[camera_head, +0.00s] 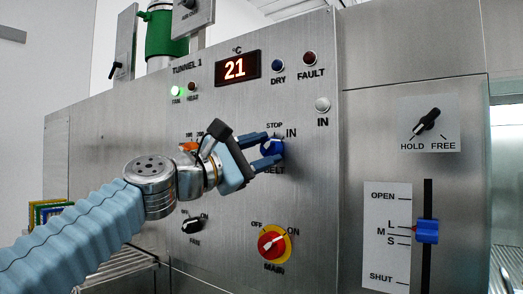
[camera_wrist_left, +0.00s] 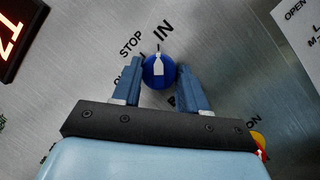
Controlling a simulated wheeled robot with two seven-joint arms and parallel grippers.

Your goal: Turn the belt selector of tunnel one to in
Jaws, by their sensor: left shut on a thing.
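The belt selector is a round blue knob (camera_head: 271,147) on the steel panel marked TUNNEL 1, with STOP above it, IN at its upper right and BELT below. My left gripper (camera_head: 270,150) comes from the left with its two blue fingers on either side of the knob, shut on it. In the left wrist view the knob (camera_wrist_left: 159,71) sits between the fingers (camera_wrist_left: 158,82). Its white pointer aims up at the tick by the IN label (camera_wrist_left: 163,30), away from STOP. The fingers partly cover the lower labels. My right gripper is not in view.
The red main switch (camera_head: 272,244) on its yellow plate is below, and the black fan selector (camera_head: 192,226) is lower left. The IN lamp (camera_head: 322,104) looks pale and unlit. The fan lamp (camera_head: 176,92) glows green. A blue slider (camera_head: 427,231) is on the right panel.

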